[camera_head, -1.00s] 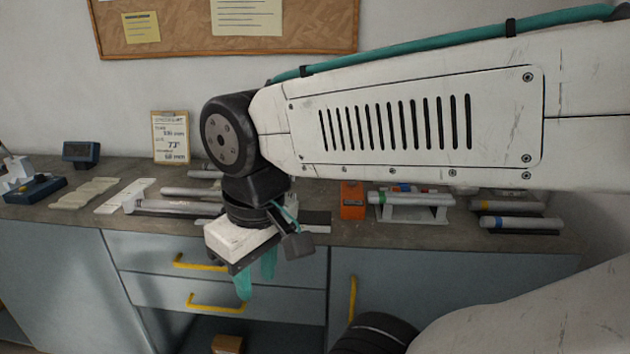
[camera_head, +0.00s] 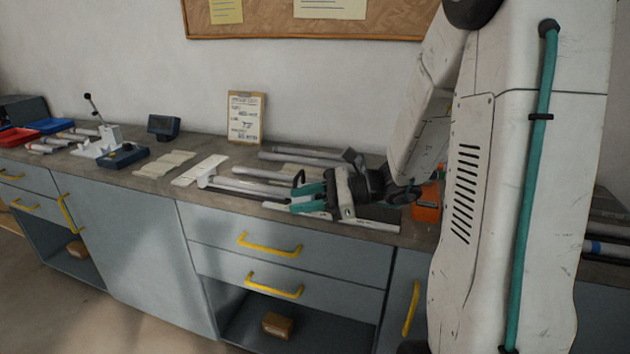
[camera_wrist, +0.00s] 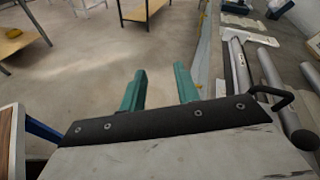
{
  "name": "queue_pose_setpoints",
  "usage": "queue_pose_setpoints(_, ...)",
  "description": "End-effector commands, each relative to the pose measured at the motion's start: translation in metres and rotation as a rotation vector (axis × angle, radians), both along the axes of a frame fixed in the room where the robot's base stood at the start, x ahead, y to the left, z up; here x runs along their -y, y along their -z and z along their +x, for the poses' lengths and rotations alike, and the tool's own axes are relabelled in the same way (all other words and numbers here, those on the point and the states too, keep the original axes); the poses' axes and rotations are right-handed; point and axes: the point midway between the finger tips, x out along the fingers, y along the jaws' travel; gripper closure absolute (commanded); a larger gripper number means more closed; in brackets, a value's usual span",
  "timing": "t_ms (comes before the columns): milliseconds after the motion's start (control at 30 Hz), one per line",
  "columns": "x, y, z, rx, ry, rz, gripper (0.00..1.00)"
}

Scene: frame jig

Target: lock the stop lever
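A black bent handle (camera_head: 299,177) stands up at the tubes on the bench, just behind my gripper's fingers in the head view. It looks like the stop lever, but I cannot tell whether it is locked. The handle also shows right of the fingers in the wrist view (camera_wrist: 272,92). My gripper (camera_head: 293,199) lies low over the front of the bench, its teal fingers pointing left. In the wrist view the fingers (camera_wrist: 160,72) are apart with nothing between them. The gripper looks clear of the handle. My gripper and arm hide part of the jig.
Grey tubes (camera_head: 250,187) lie along the bench left of my gripper. A white device with a black-knobbed lever (camera_head: 90,104) stands farther left. A clipboard (camera_head: 245,117) leans on the wall. An orange block (camera_head: 427,204) is right of my gripper. Yellow drawer handles (camera_head: 270,246) stick out below the bench edge.

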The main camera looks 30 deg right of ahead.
Motion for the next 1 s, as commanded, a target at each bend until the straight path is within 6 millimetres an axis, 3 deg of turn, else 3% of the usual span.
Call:
queue_pose_setpoints(33,0.031,0.012,0.016,-0.029,0.134,0.103,0.68)
queue_pose_setpoints(100,0.070,0.022,0.033,-0.048,0.296,0.219,0.68)
queue_pose_setpoints(200,0.113,0.036,0.045,-0.060,0.462,0.336,0.68)
queue_pose_setpoints(367,0.152,0.051,0.051,-0.065,0.608,0.434,0.68)
queue_pose_setpoints(467,0.157,0.051,0.058,-0.061,0.632,0.452,0.68)
queue_pose_setpoints(800,0.137,0.050,0.106,-0.061,0.630,0.452,0.68)
queue_pose_setpoints(1000,0.132,0.050,0.123,-0.060,0.632,0.453,0.68)
